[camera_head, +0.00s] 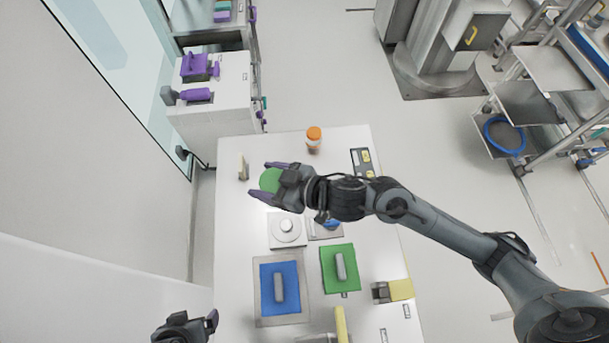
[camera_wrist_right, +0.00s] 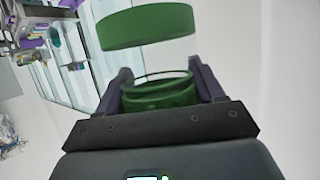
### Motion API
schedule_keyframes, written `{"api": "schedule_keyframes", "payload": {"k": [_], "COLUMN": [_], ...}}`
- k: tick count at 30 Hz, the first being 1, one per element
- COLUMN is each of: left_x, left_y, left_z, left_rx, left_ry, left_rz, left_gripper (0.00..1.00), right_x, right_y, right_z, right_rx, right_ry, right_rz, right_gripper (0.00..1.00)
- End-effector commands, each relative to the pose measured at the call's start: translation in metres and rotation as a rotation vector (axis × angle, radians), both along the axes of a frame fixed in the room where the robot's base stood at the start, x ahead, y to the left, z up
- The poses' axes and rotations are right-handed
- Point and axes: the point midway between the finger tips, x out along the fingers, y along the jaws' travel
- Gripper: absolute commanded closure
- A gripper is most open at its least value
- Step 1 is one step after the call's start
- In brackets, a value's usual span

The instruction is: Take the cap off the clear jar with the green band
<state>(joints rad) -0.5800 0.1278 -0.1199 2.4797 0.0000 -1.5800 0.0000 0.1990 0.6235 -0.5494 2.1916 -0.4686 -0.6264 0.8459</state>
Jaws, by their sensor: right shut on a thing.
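My right gripper (camera_head: 259,178) reaches in from the right over the far left part of the table, its purple fingers on either side of a round green cap (camera_head: 270,180) seen from above. In the right wrist view, the fingers are shut on the jar's green band (camera_wrist_right: 160,95). The green cap (camera_wrist_right: 147,26) is above the band, with a pale gap between them. The clear wall is hard to make out there, so I cannot tell whether the cap touches the jar. My left gripper (camera_head: 206,328) is at the bottom left, away from the jar; its finger opening is unclear.
An orange-capped bottle (camera_head: 313,140) stands to the right of the jar. A small beige block (camera_head: 243,168) is to its left. A white scale-like device (camera_head: 287,230), a blue tray (camera_head: 268,284) and a green tray (camera_head: 340,283) lie nearer. The table's (camera_head: 232,240) left strip is clear.

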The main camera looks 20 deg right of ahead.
Motion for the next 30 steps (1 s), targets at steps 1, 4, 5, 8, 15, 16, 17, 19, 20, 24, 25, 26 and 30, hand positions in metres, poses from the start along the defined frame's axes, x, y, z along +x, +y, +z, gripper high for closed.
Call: {"api": "schedule_keyframes", "payload": {"k": [1,4,5,8,15,16,17,19,20,24,25,26,30], "left_x": [0.000,0.000,0.000,0.001,0.000,0.000,0.000,0.000,0.000,0.000,0.000,0.000,0.000], "left_y": [0.000,0.000,-0.001,-0.001,-0.003,-0.003,-0.003,-0.003,-0.003,-0.003,-0.003,-0.003,-0.002], "left_z": [0.000,-0.007,-0.012,-0.037,-0.109,-0.117,-0.126,-0.145,-0.153,-0.186,-0.192,-0.198,-0.220], "left_rx": [0.000,-0.002,-0.002,-0.006,-0.013,-0.013,-0.013,-0.013,-0.013,-0.012,-0.012,-0.011,-0.007], "left_ry": [0.000,-0.002,-0.003,-0.005,0.002,0.002,0.002,0.002,0.002,0.002,0.002,0.002,0.001], "left_rz": [0.000,0.001,0.001,0.003,0.008,0.009,0.009,0.008,0.008,0.008,0.008,0.007,0.004], "left_gripper": [0.08,0.08,0.08,0.08,0.08,0.08,0.08,0.08,0.08,0.08,0.08,0.08,0.08], "right_x": [0.009,0.028,0.035,0.058,0.094,0.096,0.098,0.100,0.101,0.099,0.098,0.096,0.090], "right_y": [-0.008,-0.027,-0.035,-0.069,-0.166,-0.178,-0.189,-0.216,-0.226,-0.269,-0.276,-0.283,-0.305], "right_z": [0.004,0.001,-0.004,-0.027,-0.102,-0.112,-0.122,-0.146,-0.156,-0.201,-0.209,-0.217,-0.249], "right_rx": [0.002,0.003,0.003,0.006,0.009,0.009,0.008,0.009,0.009,0.011,0.012,0.011,0.012], "right_ry": [-0.004,-0.002,-0.001,0.002,0.004,0.005,0.004,0.005,0.004,0.004,0.003,0.003,0.002], "right_rz": [-0.013,-0.047,-0.063,-0.127,-0.309,-0.331,-0.352,-0.401,-0.421,-0.504,-0.518,-0.532,-0.577], "right_gripper": [1.00,1.00,1.00,1.00,1.00,1.00,1.00,1.00,1.00,1.00,1.00,1.00,1.00]}}
